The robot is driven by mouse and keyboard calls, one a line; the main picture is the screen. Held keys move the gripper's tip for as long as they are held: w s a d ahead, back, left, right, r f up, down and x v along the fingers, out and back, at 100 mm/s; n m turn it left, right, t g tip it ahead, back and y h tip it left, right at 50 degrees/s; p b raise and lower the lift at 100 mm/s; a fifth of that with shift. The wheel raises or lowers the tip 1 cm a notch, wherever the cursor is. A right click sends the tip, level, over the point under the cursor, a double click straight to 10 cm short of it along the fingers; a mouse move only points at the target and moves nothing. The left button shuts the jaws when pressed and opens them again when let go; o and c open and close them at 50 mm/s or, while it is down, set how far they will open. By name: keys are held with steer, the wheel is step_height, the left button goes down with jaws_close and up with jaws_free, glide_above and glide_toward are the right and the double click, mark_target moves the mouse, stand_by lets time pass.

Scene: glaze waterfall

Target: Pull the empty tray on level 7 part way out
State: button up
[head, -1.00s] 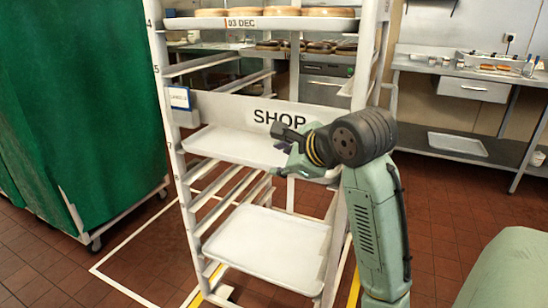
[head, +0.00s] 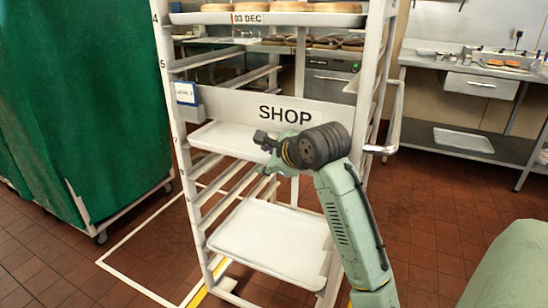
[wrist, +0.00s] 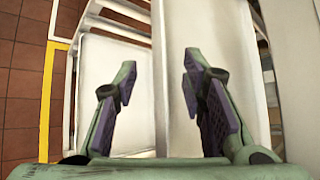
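The rack shows level numbers 4 and 5 on its left post. A second empty white tray (head: 268,236) lies lower down. My gripper (head: 268,168) is at the front right part of the upper tray in the head view, its fingertips mostly hidden. In the wrist view my gripper (wrist: 160,62) is open, with the upper tray's lip (wrist: 160,100) between its separated fingers. I cannot tell whether either finger touches it.
The SHOP board (head: 285,110) crosses the rack just above the tray. A loaded tray (head: 275,19) is at the top. A green covered rack (head: 85,110) stands left; a steel bench (head: 470,75) is at the back right. The floor in front is clear.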

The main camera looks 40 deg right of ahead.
steer(key=shift+w+f, duration=0.1)
steer(key=shift+w, duration=0.05)
steer(key=shift+c, duration=0.6)
jaws_close()
stand_by(0.4)
